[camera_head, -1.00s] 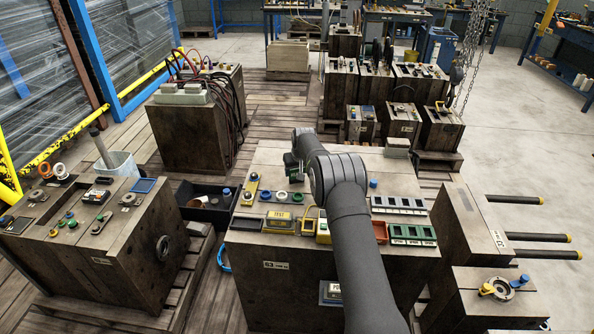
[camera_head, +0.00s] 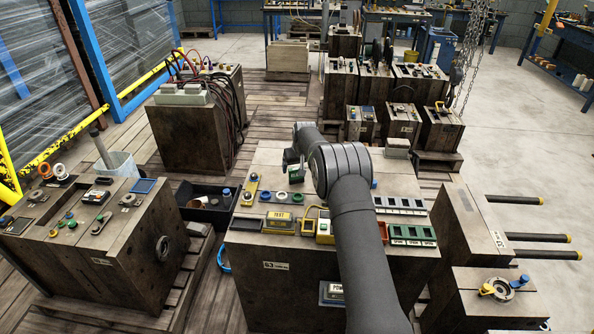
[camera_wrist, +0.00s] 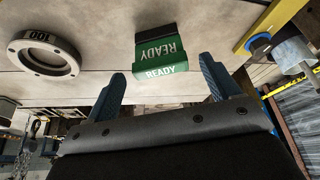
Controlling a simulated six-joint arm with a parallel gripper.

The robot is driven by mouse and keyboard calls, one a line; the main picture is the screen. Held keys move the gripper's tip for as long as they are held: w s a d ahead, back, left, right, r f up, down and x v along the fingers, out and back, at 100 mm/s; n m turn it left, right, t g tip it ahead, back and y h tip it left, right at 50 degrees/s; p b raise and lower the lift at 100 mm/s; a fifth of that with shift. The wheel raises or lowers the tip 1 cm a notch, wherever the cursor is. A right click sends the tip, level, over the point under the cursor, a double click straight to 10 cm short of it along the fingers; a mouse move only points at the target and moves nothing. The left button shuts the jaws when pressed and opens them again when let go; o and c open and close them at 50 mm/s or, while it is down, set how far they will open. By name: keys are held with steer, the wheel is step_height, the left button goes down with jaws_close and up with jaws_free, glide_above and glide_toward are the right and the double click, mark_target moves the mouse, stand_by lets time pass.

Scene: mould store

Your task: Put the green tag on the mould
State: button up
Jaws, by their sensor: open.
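The green tag (camera_wrist: 160,67), marked READY, is at the top of the wrist view, against the pale wooden top of the mould (camera_wrist: 150,20). It also shows in the head view (camera_head: 297,174), just below my wrist, over the back left of the mould top (camera_head: 270,155). My gripper (camera_wrist: 162,75) is open, with one blue finger on each side of the tag's near end. A gap shows between the tag and each finger. I cannot tell whether the tag's base touches the wood.
A round ring marked 100 (camera_wrist: 43,57) lies left of the tag in the wrist view. A yellow bar with a blue knob (camera_wrist: 260,43) is at right. Green-fronted frames (camera_head: 413,234) and a yellow TEST block (camera_head: 279,221) stand on the mould.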

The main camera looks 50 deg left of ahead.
mark_target(297, 169)
steer(key=v, duration=0.9)
steer(key=shift+f, duration=0.1)
steer(key=x, duration=1.2)
steer(key=shift+f, duration=0.15)
steer(key=shift+r, duration=0.25)
